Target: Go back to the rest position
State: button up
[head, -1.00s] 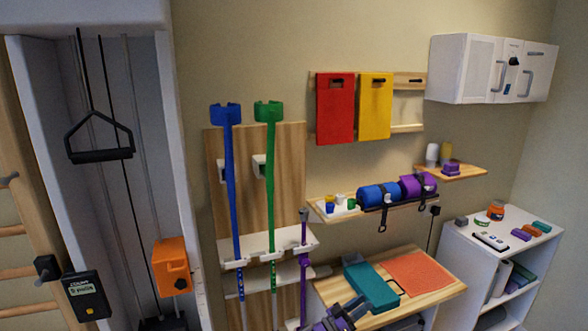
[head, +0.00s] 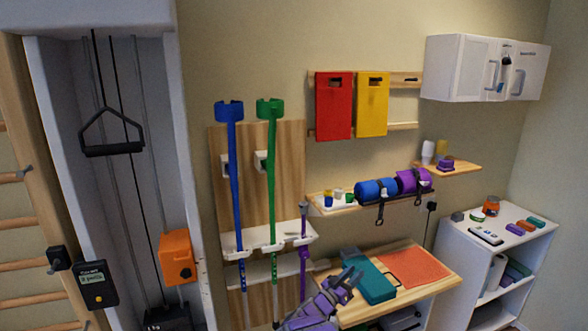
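My gripper (head: 350,276), on a purple and grey arm end, shows at the bottom centre in the head view. Its dark fingers look a little apart with nothing between them. It appears in front of the left part of the wooden table (head: 440,289), overlapping the view of the teal block (head: 373,283). Whether it touches the block cannot be told, but the block lies on the table. The rest of my arm is cut off by the lower edge.
A rack holds a blue crutch (head: 233,180), a green crutch (head: 270,180) and a purple stick (head: 303,260) left of my gripper. A wall shelf with blue (head: 376,190) and purple (head: 412,181) rolls is above. A white shelf unit (head: 472,265) stands right.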

jog(key=w+a+r+n+t+y, duration=0.1)
jog(key=w+a+r+n+y, duration=0.15)
jog(key=r+y, duration=0.3)
jog(key=w+a+r+n+t+y, duration=0.2)
jog(key=a+r+y, duration=0.15)
jog(key=r, duration=0.25)
jog(key=s+a+r+n+g+y, duration=0.35)
jog(key=s+r+y, duration=0.2)
jog(key=s, duration=0.45)
jog(key=s+d+f+g, duration=0.1)
jog(key=s+g, duration=0.6)
jog(key=s, duration=2.2)
jog(key=s+d+f+g+y, duration=0.1)
jog(key=s+g, duration=0.6)
jog(key=s, duration=2.2)
jog(key=shift+s+d+f+g, duration=0.35)
jog(key=shift+d+f, duration=0.2)
jog(key=shift+d, duration=0.3)
jog(key=shift+y, duration=0.25)
